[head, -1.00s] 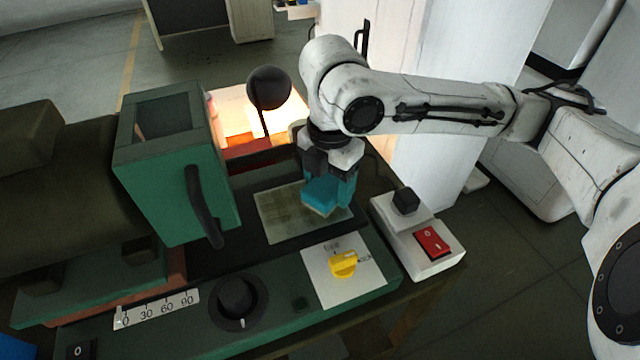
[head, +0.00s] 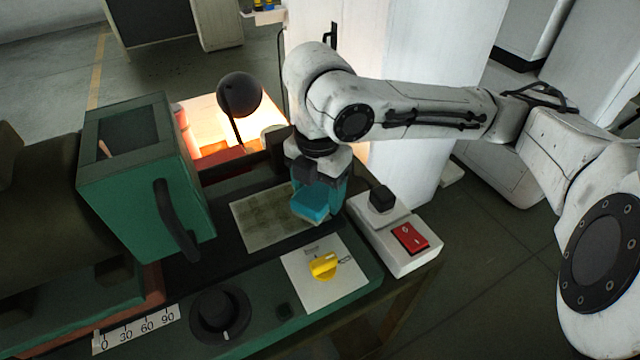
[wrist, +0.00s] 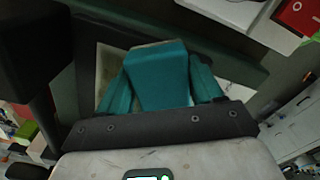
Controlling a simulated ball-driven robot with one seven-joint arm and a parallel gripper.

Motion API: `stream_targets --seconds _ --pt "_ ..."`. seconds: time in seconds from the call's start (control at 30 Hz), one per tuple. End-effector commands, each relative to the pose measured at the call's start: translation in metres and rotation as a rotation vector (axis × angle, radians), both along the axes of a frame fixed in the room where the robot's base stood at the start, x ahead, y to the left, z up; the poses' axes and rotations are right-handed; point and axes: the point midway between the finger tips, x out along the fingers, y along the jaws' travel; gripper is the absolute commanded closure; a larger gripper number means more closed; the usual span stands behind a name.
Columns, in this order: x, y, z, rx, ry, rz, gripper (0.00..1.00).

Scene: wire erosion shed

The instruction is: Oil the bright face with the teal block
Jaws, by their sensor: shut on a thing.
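The teal block (head: 311,205) is between my gripper's fingers, at the right end of a pale flat plate, likely the bright face. My gripper (head: 320,192) points down and is shut on the block; its fingers are teal too. The plate (head: 262,221) lies flat on the green machine and has darker, blotchy patches. I cannot tell whether the block touches it. In the wrist view the block (wrist: 157,75) fills the middle between both fingers, over part of the plate (wrist: 108,66).
A yellow knob (head: 324,266) on a white panel and a black dial (head: 220,314) are at the front. A box with a red switch (head: 410,238) stands right of the plate. A green housing with a handle (head: 174,218) stands left. A black ball (head: 239,94) rises behind.

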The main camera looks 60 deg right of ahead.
Motion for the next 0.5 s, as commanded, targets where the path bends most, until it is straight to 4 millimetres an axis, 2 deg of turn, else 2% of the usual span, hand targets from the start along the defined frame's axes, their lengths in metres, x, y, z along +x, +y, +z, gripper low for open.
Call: stream_targets --seconds 0.2,0.5 --pt "0.01 0.017 0.0 0.005 0.004 0.005 0.67" --pt "0.017 0.026 0.0 0.004 0.002 0.003 0.67"
